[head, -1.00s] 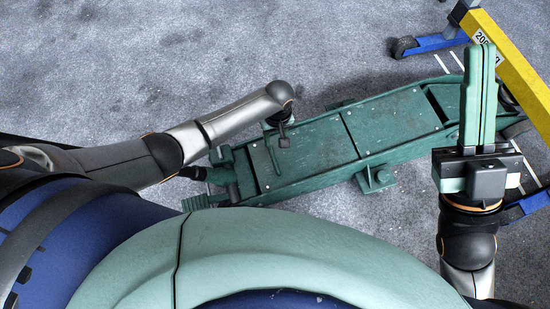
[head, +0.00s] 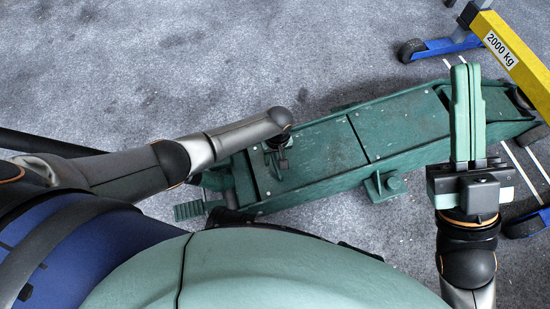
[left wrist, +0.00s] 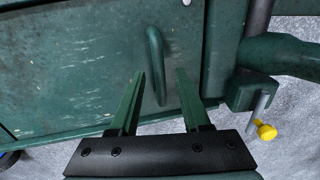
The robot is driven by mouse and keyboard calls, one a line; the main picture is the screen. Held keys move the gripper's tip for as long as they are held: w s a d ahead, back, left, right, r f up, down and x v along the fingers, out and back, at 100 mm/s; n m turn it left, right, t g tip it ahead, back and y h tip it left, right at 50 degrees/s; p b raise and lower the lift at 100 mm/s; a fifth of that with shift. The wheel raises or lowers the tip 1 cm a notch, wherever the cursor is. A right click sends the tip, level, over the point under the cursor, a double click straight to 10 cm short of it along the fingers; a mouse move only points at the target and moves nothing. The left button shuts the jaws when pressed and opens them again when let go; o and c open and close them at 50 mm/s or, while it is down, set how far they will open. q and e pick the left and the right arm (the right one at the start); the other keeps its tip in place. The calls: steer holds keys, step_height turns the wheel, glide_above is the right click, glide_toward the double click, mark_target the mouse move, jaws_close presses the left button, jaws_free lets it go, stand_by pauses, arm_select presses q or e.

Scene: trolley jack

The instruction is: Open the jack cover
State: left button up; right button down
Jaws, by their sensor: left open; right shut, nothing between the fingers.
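The green trolley jack lies across the head view, its flat cover panel (head: 318,152) near the middle-left. In the left wrist view the cover (left wrist: 85,60) fills the upper left, with a raised green bar handle (left wrist: 154,48) on it. My left gripper (head: 274,160) is over the cover's left end. In the left wrist view its open fingers (left wrist: 160,76) point at the handle, one on each side of its near end; I cannot tell whether they touch it. My right gripper (head: 466,70) is shut and empty, upright above the jack's right part.
A yellow beam (head: 512,52) marked 2000 kg and blue wheeled legs (head: 440,46) stand at the right. A yellow knob (left wrist: 265,131) shows beside the jack in the left wrist view. The grey floor (head: 220,50) behind the jack is clear.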

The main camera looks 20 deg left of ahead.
arm_select(q)
jaws_close()
stand_by(0.3)
stand_by(1.1)
